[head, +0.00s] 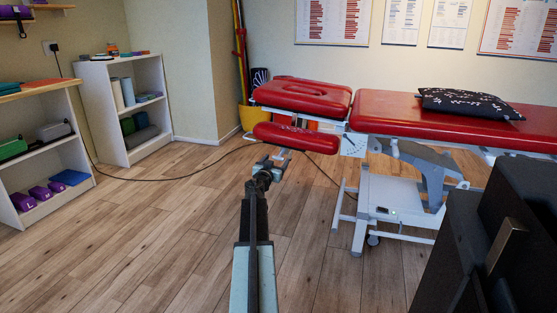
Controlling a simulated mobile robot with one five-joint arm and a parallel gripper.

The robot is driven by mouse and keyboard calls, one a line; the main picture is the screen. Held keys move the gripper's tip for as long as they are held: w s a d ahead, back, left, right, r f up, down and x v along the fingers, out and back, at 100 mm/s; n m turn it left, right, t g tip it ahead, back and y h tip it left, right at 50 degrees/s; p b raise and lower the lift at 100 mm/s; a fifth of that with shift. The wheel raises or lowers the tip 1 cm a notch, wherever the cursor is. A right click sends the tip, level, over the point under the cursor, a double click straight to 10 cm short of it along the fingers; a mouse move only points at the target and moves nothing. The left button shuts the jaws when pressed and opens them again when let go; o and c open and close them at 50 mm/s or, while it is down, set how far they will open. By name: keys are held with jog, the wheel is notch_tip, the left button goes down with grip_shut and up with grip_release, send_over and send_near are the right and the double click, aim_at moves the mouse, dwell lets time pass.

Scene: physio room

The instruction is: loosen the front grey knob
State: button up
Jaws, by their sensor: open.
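The red treatment table (440,119) stands at the right, with a raised red head section (303,95) and a smaller red pad (296,139) in front of it. A pale angle dial (353,144) sits beside the pad. I cannot clearly make out the front grey knob; it is too small or hidden near my gripper. My gripper (279,157) is at the end of my outstretched arm, just below the front pad in the picture. It is open, with nothing visible between its jaws. I cannot tell whether it touches anything.
A black cable (180,178) runs over the wooden floor. White shelves (125,105) stand at the left. A yellow pot (250,117) stands behind the table's head end. The table's white frame (365,195) and castors are right of my arm.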

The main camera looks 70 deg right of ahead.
aim_at(276, 159)
jog(key=d, duration=0.3)
jog(key=shift+w+d, duration=0.15)
jog(key=shift+d, duration=0.15)
jog(key=c, duration=1.4)
jog(key=shift+n, duration=0.3)
jog(key=n, duration=0.3)
jog(key=shift+w+a+n, duration=0.1)
jog(key=shift+n, duration=0.2)
jog(key=shift+o, duration=0.2)
jog(key=n, duration=0.4)
jog(key=shift+w+f+n, duration=0.1)
jog(key=shift+n, duration=0.2)
jog(key=n, duration=0.4)
jog(key=shift+f, duration=0.1)
jog(key=shift+w+n, duration=0.1)
jog(key=shift+n, duration=2.7)
